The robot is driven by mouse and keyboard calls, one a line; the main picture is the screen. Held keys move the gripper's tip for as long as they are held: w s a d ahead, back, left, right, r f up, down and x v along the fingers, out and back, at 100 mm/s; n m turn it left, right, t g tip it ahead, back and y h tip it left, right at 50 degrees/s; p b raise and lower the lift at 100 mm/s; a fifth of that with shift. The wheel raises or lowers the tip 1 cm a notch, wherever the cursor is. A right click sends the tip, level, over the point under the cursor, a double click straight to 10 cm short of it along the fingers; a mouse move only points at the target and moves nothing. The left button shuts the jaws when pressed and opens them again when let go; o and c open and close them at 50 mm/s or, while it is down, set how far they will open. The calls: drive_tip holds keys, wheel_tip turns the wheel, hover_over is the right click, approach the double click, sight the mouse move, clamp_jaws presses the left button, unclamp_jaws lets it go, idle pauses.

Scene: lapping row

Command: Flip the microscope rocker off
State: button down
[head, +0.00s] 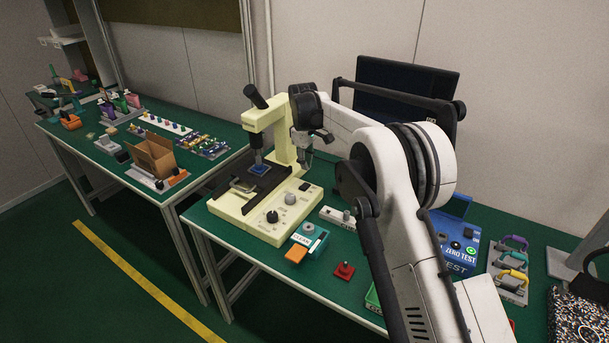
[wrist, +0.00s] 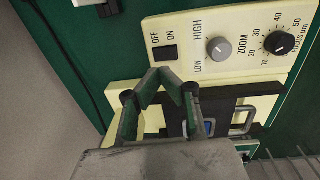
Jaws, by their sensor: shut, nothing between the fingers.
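The cream microscope (head: 255,118) stands on the green bench in the head view, with a control panel on its base. The small black rocker (wrist: 165,53) is on that panel in the wrist view, below the printed words OFF and ON. It also shows as a dark patch in the head view (head: 304,187). I cannot tell which side of the rocker is pressed. My gripper (wrist: 161,73) is shut and empty, its fingertips appearing just below the rocker in the wrist view. In the head view my gripper (head: 307,163) hangs above the base, apart from the panel.
A grey HIGH/LOW knob (wrist: 219,48) and a black focus knob (wrist: 279,42) sit beside the rocker. The dark microscope stage (head: 250,189) is close by. A teal box (head: 311,236) and a red-knobbed part (head: 344,270) stand in front of the base.

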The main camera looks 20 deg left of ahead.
wheel_tip(320, 180, up, 7)
drive_tip(key=shift+w, duration=0.45)
drive_tip(key=shift+d+f, duration=0.1)
drive_tip(key=s+d+r+m+t, duration=0.1)
drive_tip(key=s+d+r+m, duration=0.1)
drive_tip(key=d+r, duration=0.55)
drive_tip(key=s+d+r+m, duration=0.2)
drive_tip(key=s+d+r, duration=0.1)
drive_tip(key=d+r, duration=0.4)
drive_tip(key=s+d+r+m+t+y, duration=0.1)
drive_tip(key=s+d+r+m+t, duration=0.3)
drive_tip(key=s+d, duration=0.75)
drive_tip(key=s+d+m, duration=0.3)
drive_tip(key=s+d, duration=1)
drive_tip(key=s, duration=0.1)
drive_tip(key=s+d+f+m, duration=0.1)
drive_tip(key=s+d+f, duration=0.1)
drive_tip(key=s, duration=0.3)
drive_tip(key=s+d+f+m, duration=0.1)
drive_tip(key=s+d+f, duration=0.1)
drive_tip(key=s+f, duration=0.2)
drive_tip(key=s+d+f+m+t, duration=0.1)
drive_tip(key=s+d+f+m, duration=0.1)
drive_tip(key=s, duration=0.3)
drive_tip(key=shift+s+d+f+h, duration=0.25)
drive_tip(key=shift+s+f+h, duration=0.15)
drive_tip(key=shift+f, duration=0.2)
